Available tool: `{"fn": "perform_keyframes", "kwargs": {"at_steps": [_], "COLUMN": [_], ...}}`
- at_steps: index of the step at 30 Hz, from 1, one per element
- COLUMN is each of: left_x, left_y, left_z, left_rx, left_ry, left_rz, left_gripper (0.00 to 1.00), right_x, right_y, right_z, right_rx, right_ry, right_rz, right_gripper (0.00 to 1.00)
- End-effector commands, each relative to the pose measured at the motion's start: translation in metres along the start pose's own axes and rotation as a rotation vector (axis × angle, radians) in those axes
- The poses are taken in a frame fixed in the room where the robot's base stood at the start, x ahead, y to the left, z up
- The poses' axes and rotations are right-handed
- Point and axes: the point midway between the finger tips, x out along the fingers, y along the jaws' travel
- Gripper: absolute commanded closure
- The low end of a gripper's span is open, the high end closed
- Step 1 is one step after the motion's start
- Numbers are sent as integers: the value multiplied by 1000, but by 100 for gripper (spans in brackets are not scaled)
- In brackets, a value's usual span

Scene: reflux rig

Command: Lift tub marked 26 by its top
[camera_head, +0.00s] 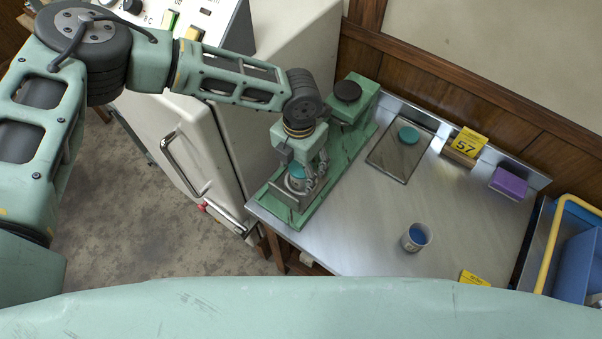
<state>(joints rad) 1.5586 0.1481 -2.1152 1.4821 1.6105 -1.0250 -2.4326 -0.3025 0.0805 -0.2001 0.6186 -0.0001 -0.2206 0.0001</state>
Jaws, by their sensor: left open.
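A small tub (296,183) with a teal top stands on the near end of a green stand (307,207) at the table's left edge. Any number on it is too small to read. My left gripper (303,178) is over this tub, pointing down and open, with its fingers around or close beside the top. I cannot tell whether they touch it. My right gripper is out of view.
The green stand's far end carries a dark round disc (347,91). A blue bin (580,262) is right. The middle metal table (370,215) is clear.

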Motion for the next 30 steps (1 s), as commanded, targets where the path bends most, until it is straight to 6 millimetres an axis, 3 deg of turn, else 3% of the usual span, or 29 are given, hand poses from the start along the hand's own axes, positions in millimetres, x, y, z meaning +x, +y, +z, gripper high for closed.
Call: {"fn": "perform_keyframes", "kwargs": {"at_steps": [2, 20, 30], "left_x": [0, -1, -8], "left_y": [0, 0, 1], "left_z": [0, 0, 0], "left_rx": [0, -1, -1], "left_ry": [0, 0, -1], "left_rz": [0, 0, 0], "left_gripper": [40, 91, 91], "right_x": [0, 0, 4], "right_y": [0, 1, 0], "right_z": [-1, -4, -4], "right_rx": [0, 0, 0], "right_ry": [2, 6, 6], "right_rz": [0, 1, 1], "right_gripper": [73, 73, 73]}}
